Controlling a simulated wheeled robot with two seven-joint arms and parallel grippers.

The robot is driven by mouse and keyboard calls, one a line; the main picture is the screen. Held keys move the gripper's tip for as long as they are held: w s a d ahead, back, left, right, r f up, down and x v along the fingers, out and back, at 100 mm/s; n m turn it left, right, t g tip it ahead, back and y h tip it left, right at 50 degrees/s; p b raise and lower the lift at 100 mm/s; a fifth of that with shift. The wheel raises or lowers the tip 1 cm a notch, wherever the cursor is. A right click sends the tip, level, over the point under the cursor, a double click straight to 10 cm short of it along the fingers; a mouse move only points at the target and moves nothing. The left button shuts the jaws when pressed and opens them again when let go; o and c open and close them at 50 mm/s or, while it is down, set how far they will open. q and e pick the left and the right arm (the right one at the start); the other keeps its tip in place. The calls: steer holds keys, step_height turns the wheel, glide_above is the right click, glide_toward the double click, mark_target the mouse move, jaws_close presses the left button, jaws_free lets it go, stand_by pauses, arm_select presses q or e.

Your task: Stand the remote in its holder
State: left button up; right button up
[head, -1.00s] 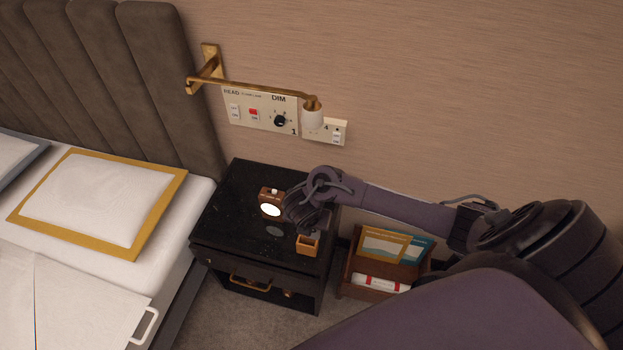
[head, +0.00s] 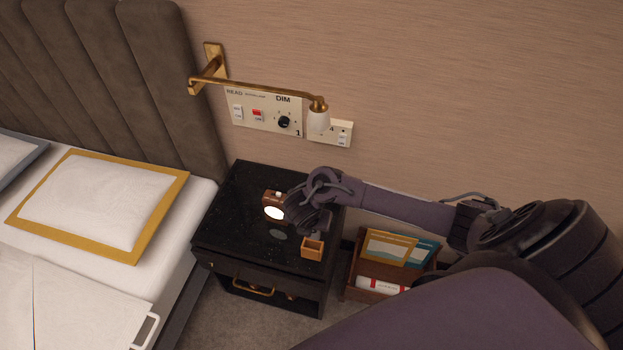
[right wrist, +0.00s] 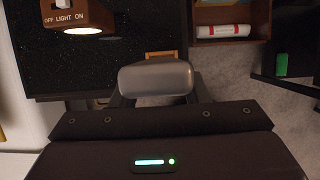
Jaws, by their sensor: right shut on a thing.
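The remote (right wrist: 157,78) is a rounded grey bar seen from one end in the right wrist view, held between the fingers of my right gripper (right wrist: 160,98). In the head view my right gripper (head: 318,222) is over the black nightstand, just behind and above the holder; the remote is hard to make out there against the dark fingers. The holder (head: 313,252) is a small orange-brown open box near the nightstand's front right corner. In the right wrist view only a strip of the holder (right wrist: 161,54) shows behind the remote. My left gripper is out of view.
A brown lamp-switch block (head: 274,205) with a lit white disc stands left of my gripper on the nightstand (head: 235,225). A wooden rack (head: 352,279) with cards and a rolled paper is to the right. A brass wall lamp (head: 265,89) hangs above. The bed is left.

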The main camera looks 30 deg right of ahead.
step_height(320, 180, down, 4)
steer(key=b, duration=0.2)
steer(key=shift+b, duration=0.4)
steer(key=shift+p, duration=0.35)
stand_by(1.2)
step_height(320, 180, down, 7)
steer(key=b, duration=0.6)
stand_by(2.2)
steer(key=o, duration=1.2)
steer(key=p+v, duration=0.3)
steer(key=v, duration=0.4)
steer(key=shift+s+a+r, duration=0.1)
steer(key=shift+r, duration=0.25)
